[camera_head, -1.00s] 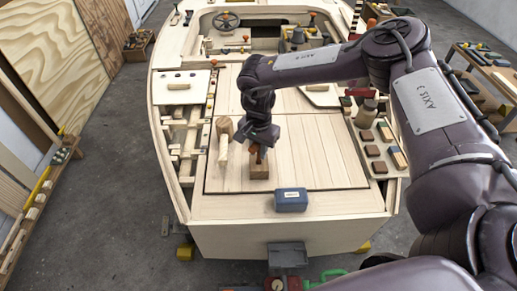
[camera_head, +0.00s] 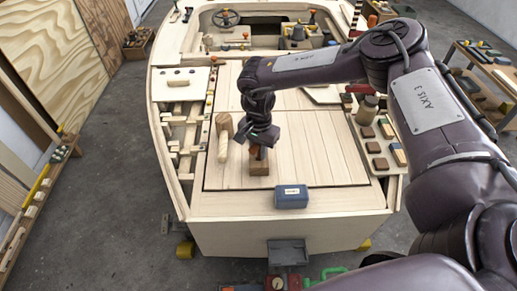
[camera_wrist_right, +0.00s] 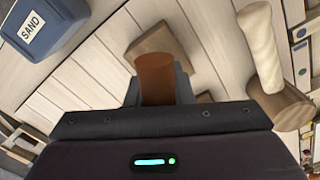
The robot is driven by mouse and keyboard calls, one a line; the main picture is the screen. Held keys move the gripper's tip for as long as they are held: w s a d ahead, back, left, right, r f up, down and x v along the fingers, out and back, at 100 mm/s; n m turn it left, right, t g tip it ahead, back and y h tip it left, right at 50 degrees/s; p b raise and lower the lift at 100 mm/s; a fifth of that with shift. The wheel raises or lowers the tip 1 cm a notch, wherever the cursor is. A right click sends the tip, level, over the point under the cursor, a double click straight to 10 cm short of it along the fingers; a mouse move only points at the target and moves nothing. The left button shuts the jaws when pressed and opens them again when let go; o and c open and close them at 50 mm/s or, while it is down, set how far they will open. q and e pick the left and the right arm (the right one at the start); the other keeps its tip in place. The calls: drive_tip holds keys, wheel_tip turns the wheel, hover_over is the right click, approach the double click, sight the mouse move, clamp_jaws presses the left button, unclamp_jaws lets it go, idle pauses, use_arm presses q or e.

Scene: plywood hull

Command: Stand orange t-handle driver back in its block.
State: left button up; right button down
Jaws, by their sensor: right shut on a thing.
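My right gripper (camera_head: 262,144) points down over the wooden deck, just above a small brown block (camera_head: 259,169). In the right wrist view its jaws (camera_wrist_right: 157,90) are shut on the brownish-orange handle of the driver (camera_wrist_right: 157,76). The handle overlaps the near edge of the block (camera_wrist_right: 150,41) in that view. The driver's shaft is hidden, so I cannot tell whether it sits in the block. In the head view only a little orange-brown of the driver (camera_head: 254,152) shows under the gripper. My left gripper is not in view.
A wooden mallet (camera_head: 223,135) lies close left of the gripper. A blue box marked SAND (camera_wrist_right: 43,27) sits on the deck right of the block in the head view (camera_head: 291,197). Several coloured blocks (camera_head: 378,148) line the right side.

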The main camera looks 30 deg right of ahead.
drive_tip(key=shift+f, duration=0.15)
drive_tip(key=c, duration=1.2)
unclamp_jaws()
